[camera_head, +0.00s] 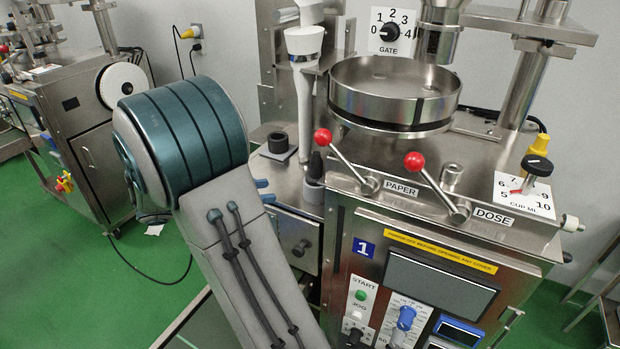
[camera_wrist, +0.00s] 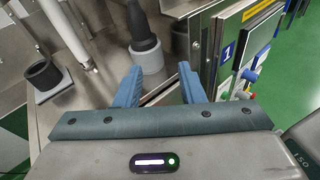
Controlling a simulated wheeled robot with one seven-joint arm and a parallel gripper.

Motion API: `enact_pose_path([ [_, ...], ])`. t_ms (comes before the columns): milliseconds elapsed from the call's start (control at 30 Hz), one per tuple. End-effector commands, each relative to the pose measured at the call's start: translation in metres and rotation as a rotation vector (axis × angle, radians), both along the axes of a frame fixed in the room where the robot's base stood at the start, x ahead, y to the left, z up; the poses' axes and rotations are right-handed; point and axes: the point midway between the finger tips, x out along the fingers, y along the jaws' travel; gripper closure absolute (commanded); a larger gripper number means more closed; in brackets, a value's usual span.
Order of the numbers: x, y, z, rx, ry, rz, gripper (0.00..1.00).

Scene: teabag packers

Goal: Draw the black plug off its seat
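The black plug (camera_head: 316,165) stands upright in a round grey seat (camera_head: 314,190) on the steel machine top, left of the PAPER lever. In the wrist view the plug (camera_wrist: 142,28) rises from its grey seat (camera_wrist: 149,60), just beyond and between my fingertips. My gripper (camera_wrist: 158,82) has two blue fingers spread apart with nothing between them. In the head view only the blue fingertips (camera_head: 264,190) show past my arm, left of and a little below the seat. The fingers appear apart from the plug.
A black ring-shaped socket (camera_head: 278,142) on a square plate stands behind and left of the plug. A white column (camera_head: 303,90) rises behind it. The red-knobbed PAPER lever (camera_head: 345,158) leans close on the right. The machine's front panel (camera_wrist: 228,45) borders the right finger's side.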

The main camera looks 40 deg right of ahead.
Motion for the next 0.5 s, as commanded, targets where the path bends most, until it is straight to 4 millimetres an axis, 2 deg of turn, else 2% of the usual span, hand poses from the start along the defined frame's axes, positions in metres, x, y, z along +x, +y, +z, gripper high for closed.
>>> enact_pose_path([
  [100, 0.018, -0.006, 0.000, -0.077, 0.090, 0.037, 0.64],
  [200, 0.024, -0.010, 0.001, -0.111, 0.126, 0.051, 0.64],
  [333, 0.021, -0.025, 0.002, -0.123, 0.137, 0.052, 0.64],
  [500, 0.010, -0.058, 0.001, -0.120, 0.136, 0.051, 0.64],
])
